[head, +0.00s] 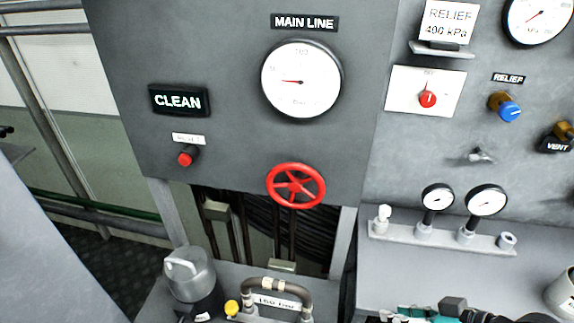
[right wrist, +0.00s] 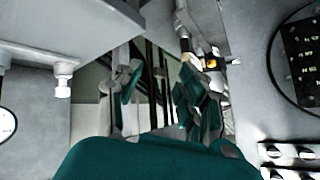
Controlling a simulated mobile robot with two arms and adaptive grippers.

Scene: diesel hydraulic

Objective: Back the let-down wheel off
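The red five-spoke handwheel (head: 296,186) is mounted low on the grey panel, below the round MAIN LINE gauge (head: 301,78), in the head view. The gauge's red needle points left. Nothing touches the wheel. My right gripper (head: 405,313), teal and black, shows only in part at the bottom edge, below and to the right of the wheel. In the right wrist view its two fingers (right wrist: 158,95) stand apart with nothing between them. The wheel cannot be made out in that view. My left gripper is not in view.
A lit CLEAN sign (head: 178,100) and a red button (head: 185,158) are left of the wheel. A silver canister (head: 190,275) and a curved hose (head: 278,286) stand below it. A rail with small gauges (head: 440,235) juts out at right, above my right gripper.

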